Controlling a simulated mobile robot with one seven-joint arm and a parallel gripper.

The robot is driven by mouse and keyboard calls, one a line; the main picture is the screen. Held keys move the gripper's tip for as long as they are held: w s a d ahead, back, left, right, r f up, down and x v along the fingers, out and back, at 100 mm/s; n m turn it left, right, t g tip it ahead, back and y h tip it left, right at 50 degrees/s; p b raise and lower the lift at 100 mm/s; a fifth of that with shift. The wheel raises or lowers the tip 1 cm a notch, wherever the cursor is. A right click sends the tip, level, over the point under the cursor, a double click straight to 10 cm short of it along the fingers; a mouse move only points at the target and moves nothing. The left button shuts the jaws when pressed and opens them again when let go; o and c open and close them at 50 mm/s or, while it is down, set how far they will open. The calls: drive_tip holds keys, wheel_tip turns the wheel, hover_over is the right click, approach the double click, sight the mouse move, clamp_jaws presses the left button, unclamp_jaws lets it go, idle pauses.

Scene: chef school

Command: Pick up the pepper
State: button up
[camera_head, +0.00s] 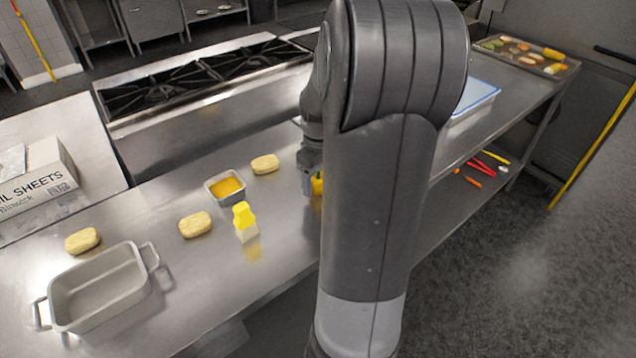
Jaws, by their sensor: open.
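A yellow object (317,184), possibly the pepper, lies on the steel counter at my gripper. Most of it is hidden behind my arm, so its full shape cannot be seen. My gripper (308,183) points down just at its left side, with its fingers small and partly covered by my arm. It is open; I cannot tell whether it touches the yellow object. A small block with a yellow top and pale base (244,222) stands on the counter to the left, apart from my gripper.
A small metal tray of yellow content (225,187) and several potato-like pieces, one nearby (265,164), lie left of my gripper. An empty roasting pan (70,322) stands at front left. A stove (170,117) is behind. A blue-lidded box (484,91) stands right of my arm.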

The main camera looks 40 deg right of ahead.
drive_tip(key=shift+f, duration=0.65)
drive_tip(key=shift+c, duration=0.5)
drive_tip(key=c, duration=1)
drive_tip(key=shift+r, duration=0.15)
